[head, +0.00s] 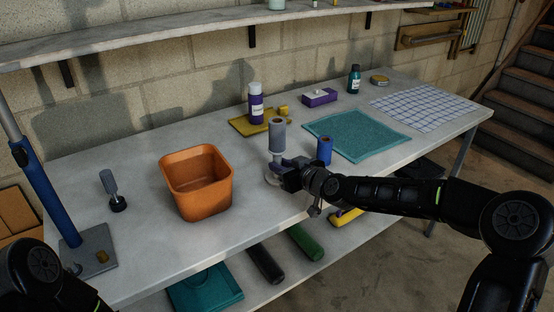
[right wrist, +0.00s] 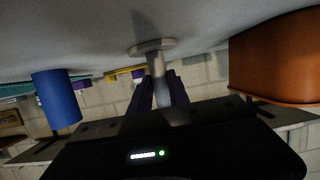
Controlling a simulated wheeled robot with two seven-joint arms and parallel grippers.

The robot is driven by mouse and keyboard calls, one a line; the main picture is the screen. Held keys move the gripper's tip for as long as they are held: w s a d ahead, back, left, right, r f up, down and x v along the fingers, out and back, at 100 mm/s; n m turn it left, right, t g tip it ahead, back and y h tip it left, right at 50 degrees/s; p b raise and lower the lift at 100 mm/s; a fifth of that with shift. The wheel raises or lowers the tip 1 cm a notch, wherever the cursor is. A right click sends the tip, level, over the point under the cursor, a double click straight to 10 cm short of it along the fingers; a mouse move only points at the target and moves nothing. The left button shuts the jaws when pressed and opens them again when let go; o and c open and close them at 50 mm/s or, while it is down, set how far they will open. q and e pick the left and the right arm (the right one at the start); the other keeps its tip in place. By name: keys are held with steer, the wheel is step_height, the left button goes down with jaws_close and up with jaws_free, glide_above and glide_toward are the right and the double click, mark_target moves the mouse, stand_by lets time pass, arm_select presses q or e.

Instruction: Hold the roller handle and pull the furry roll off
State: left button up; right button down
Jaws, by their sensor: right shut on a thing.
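The roller (head: 277,135) stands upright near the table's front, its grey roll on top and a pale round base below. My right gripper (head: 285,172) reaches it from the right and is shut on the handle below the roll. In the right wrist view the picture is upside down; the pale handle (right wrist: 155,62) runs from the round base (right wrist: 152,47) down between my dark fingers. The roll's upper part is hidden there. My left gripper is not in view; only part of my left arm shows at the lower left.
An orange bin (head: 197,185) stands left of the roller, and a blue cylinder (head: 324,150) stands close on its right. A teal mat (head: 358,135) lies to the right. Front tabletop between tool and bin is clear.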

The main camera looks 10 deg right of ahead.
steer(key=shift+f, duration=0.15)
steer(key=c, duration=1.2)
jaws_free()
steer(key=shift+o, duration=0.2)
steer(key=v, duration=1)
steer(key=shift+w, duration=0.1)
steer(key=shift+v, duration=1.15)
steer(key=shift+a, duration=0.1)
